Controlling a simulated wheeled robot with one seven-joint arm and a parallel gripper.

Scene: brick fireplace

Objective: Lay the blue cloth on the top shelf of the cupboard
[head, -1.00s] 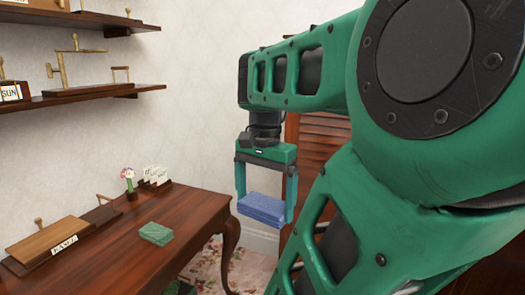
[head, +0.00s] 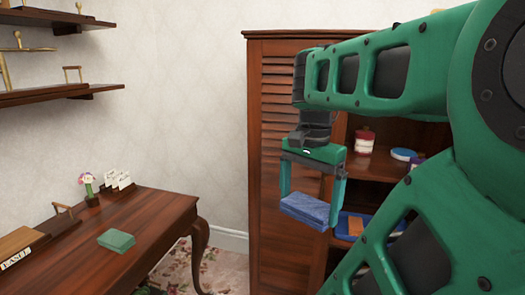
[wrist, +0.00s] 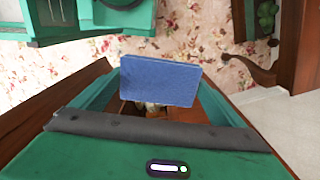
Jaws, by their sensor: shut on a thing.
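The blue cloth (head: 306,209) is a folded flat block between the fingers of my gripper (head: 311,200). My gripper is shut on it and holds it in the air in front of the cupboard. The cloth also shows in the wrist view (wrist: 160,80) above the floral floor. The wooden cupboard (head: 275,130) has a louvred door at its left and open shelves at its right. A shelf (head: 375,165) bears bottles and a round blue-lidded tin. My arm hides much of the cupboard's right part and its upper inside.
A wooden desk (head: 150,215) stands at the left with a green folded cloth (head: 116,240), a small flower figure (head: 88,186) and cards on it. Wall shelves (head: 60,92) hang above it. A lower cupboard shelf holds a blue tray (head: 345,235). Floral carpet lies between desk and cupboard.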

